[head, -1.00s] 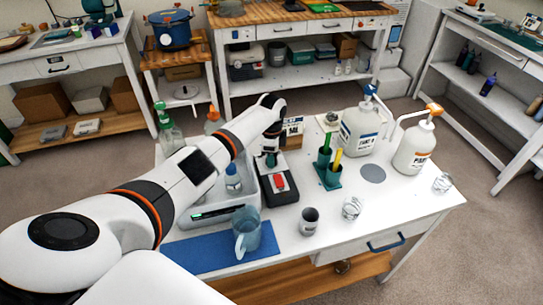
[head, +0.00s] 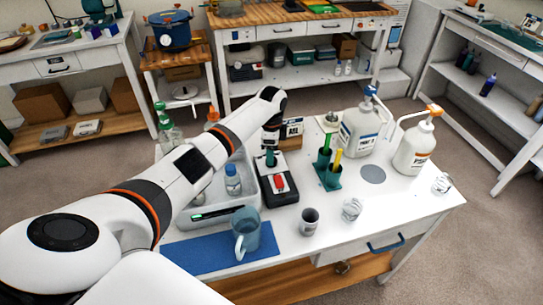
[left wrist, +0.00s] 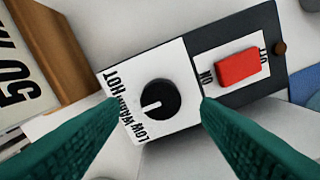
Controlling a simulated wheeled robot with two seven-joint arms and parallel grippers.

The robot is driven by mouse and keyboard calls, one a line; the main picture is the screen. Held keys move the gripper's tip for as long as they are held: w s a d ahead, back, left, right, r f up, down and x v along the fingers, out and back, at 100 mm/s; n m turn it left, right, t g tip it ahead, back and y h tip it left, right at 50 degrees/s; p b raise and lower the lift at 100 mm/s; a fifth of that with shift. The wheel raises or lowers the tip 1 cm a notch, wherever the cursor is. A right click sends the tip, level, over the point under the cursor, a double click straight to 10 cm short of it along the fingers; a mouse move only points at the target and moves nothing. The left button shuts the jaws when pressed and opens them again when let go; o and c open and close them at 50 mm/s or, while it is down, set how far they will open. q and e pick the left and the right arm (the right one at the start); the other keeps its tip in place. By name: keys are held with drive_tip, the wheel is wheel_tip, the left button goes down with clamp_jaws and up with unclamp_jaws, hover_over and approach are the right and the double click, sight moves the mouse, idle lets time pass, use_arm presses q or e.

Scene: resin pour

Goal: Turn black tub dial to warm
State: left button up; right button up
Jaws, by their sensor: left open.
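A dark control box (head: 278,183) stands on the white table beside the pale tub, with a red rocker switch (left wrist: 240,66) marked ON and OFF. In the left wrist view, its round black dial (left wrist: 162,94) sits on a white plate lettered LOW, WARM and HOT. The dial's white mark points left and slightly down, roughly toward WARM. My left gripper (left wrist: 160,101) is open above the box, its teal fingers to either side of the dial with clear gaps. In the head view, the left gripper (head: 271,160) hides the dial. My right gripper is not in view.
The pale tub (head: 214,208) holds a bottle (head: 233,180). A blue mug (head: 246,236) stands on a blue mat (head: 195,257) in front. Grey cup (head: 309,222), green stand (head: 328,176) and two pump jugs (head: 360,130) are to the right. A labelled box (head: 291,133) stands behind.

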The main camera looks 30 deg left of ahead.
use_arm(q)
wheel_tip(320, 180, up, 9)
drive_tip(key=shift+b, duration=0.4)
idle(0.4)
